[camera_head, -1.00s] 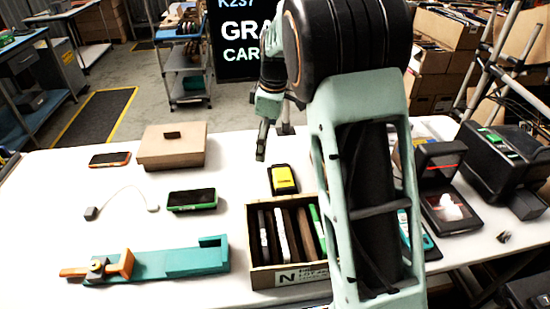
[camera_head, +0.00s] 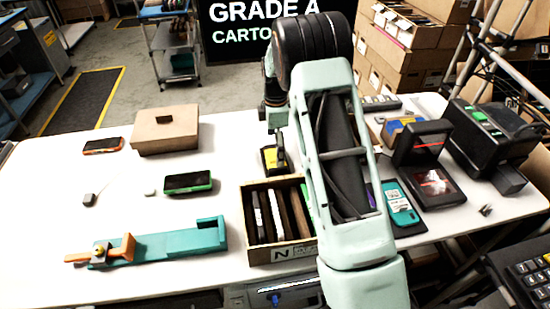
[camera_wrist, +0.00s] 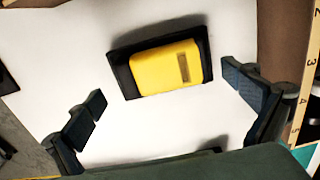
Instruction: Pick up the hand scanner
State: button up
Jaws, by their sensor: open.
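A yellow block in a black base, apparently the hand scanner (camera_head: 269,160), lies on the white table just behind the wooden crate. In the wrist view the scanner (camera_wrist: 158,70) lies slightly tilted, with a dark slot on its yellow top. My gripper (camera_head: 279,148) is above it and partly covers it in the head view. In the wrist view my gripper (camera_wrist: 166,92) is open, one finger at lower left and one at right, with the scanner between and beyond them. Neither finger appears to touch it.
The wooden crate (camera_head: 247,225) with upright devices stands close in front of the scanner. A green-edged phone (camera_head: 188,182) and a cardboard box (camera_head: 166,130) lie to the left. A teal fixture (camera_head: 170,245) is at front left. Black machines (camera_head: 428,165) stand at right.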

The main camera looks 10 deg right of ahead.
jog(key=shift+a+f, duration=0.1)
jog(key=shift+f, duration=1.75)
jog(key=c, duration=0.8)
jog(key=shift+r, duration=0.1)
